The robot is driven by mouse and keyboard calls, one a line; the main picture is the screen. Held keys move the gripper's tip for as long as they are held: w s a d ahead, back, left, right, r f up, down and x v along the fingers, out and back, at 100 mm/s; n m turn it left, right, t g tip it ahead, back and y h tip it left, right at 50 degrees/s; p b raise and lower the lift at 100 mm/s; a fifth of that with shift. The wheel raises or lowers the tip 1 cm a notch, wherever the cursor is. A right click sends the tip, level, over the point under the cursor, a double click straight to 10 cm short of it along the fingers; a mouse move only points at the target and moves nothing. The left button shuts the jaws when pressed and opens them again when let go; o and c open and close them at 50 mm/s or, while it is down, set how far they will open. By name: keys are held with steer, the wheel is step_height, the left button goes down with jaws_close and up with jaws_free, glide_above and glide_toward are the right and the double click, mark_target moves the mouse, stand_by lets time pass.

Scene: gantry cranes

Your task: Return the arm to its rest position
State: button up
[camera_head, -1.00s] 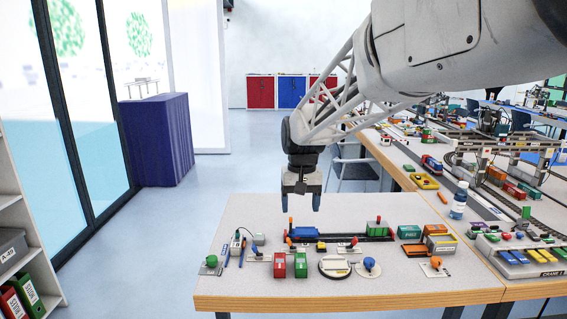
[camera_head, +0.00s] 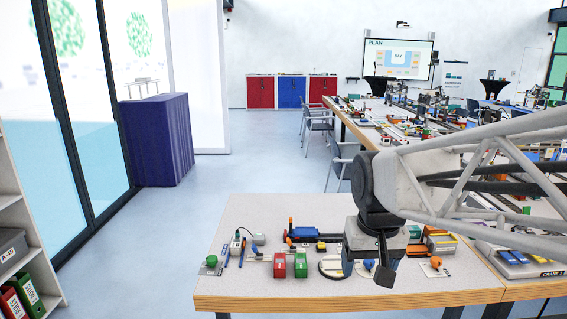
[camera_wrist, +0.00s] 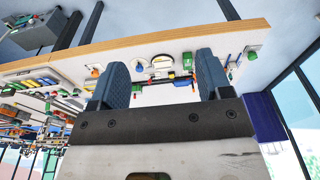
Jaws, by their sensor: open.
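My gripper (camera_head: 367,268) hangs over the right part of the near table (camera_head: 240,213) in the head view, close to the camera. Its fingers are apart and nothing shows between them. In the wrist view the two blue fingertips of my gripper (camera_wrist: 161,72) stand wide apart, with the table beyond them. My arm reaches in from the right edge of the head view. It hides the right part of the table and some small parts there. I cannot tell the exact height above the table.
Red (camera_head: 279,265) and green (camera_head: 300,264) blocks stand near the table's front. A blue wagon (camera_head: 304,234) sits behind them. A second long table (camera_head: 352,125) with model cranes runs along the right. The floor (camera_head: 255,150) left of it is clear.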

steer(key=s+d+f, duration=0.1)
steer(key=s+f, duration=0.1)
steer(key=s, duration=0.4)
steer(key=s+d+f+t, duration=0.1)
steer(key=s+d+f, duration=0.1)
steer(key=s, duration=0.3)
steer(key=shift+s+f, duration=0.25)
steer(key=shift+s, duration=0.1)
